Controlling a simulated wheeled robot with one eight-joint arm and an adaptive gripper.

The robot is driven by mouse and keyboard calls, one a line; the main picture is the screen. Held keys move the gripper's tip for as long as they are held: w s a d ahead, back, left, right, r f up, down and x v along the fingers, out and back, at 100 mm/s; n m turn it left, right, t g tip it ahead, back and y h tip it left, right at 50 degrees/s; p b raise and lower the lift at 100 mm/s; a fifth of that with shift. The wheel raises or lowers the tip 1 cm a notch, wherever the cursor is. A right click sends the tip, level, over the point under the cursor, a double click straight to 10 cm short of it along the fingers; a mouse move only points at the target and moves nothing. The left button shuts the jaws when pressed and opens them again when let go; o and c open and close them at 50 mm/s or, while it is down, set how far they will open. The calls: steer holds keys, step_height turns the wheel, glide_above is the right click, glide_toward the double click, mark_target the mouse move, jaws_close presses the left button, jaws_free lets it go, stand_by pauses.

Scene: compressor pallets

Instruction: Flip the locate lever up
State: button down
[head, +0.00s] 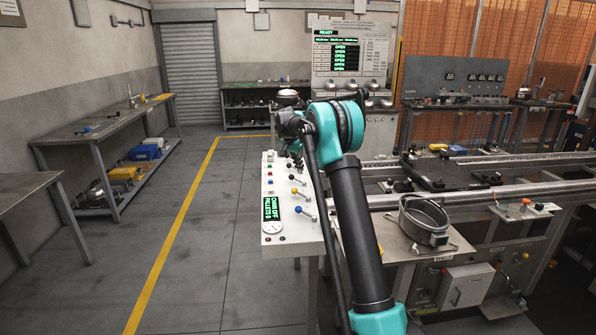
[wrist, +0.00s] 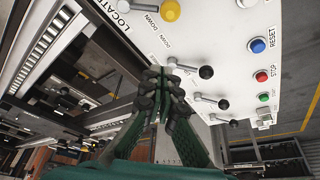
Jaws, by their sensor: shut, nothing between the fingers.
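The control panel (head: 280,238) stands left of my arm in the head view and fills the upper middle of the wrist view (wrist: 215,40). The word LOCATE is printed near its edge at the top left of the wrist view, beside a lever with a yellow knob (wrist: 169,10). A black-knobbed lever (wrist: 206,72) is closer to my fingertips, with two similar levers below it. I cannot tell for sure which lever the label belongs to. My gripper (wrist: 158,78) is shut and empty, its tips by the pivot end of the nearest black-knobbed lever; contact is unclear.
Blue reset (wrist: 257,45), red stop (wrist: 262,77) and green start (wrist: 264,97) buttons line the panel's right side in the wrist view. A metal pot-like part (head: 424,218) and conveyor rails (head: 490,188) lie right of my arm. The floor left of the panel is clear.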

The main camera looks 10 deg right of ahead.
mark_target(293, 191)
steer(key=x, duration=0.8)
steer(key=shift+s+a, duration=0.1)
steer(key=shift+s+a+f, duration=0.25)
steer(key=shift+s+a, duration=1)
steer(key=shift+s, duration=0.05)
steer(key=shift+s+a+n, duration=0.3)
steer(key=shift+a+n, duration=0.05)
steer(key=shift+n, duration=0.35)
steer(key=s+n, duration=0.1)
steer(key=a+n+y, duration=0.1)
steer(key=n, duration=0.1)
steer(key=s+n+t, duration=0.1)
steer(key=n, duration=0.1)
steer(key=shift+s+a+y, duration=0.3)
steer(key=shift+y, duration=0.1)
steer(key=s+n, duration=0.1)
steer(key=s+n+y, duration=0.1)
steer(key=n, duration=0.1)
steer(key=shift+a+n, duration=0.15)
steer(key=shift+n, duration=0.15)
steer(key=s+n+y, duration=0.1)
steer(key=n, duration=0.1)
steer(key=shift+s+n, duration=0.4)
steer(key=shift+s, duration=0.45)
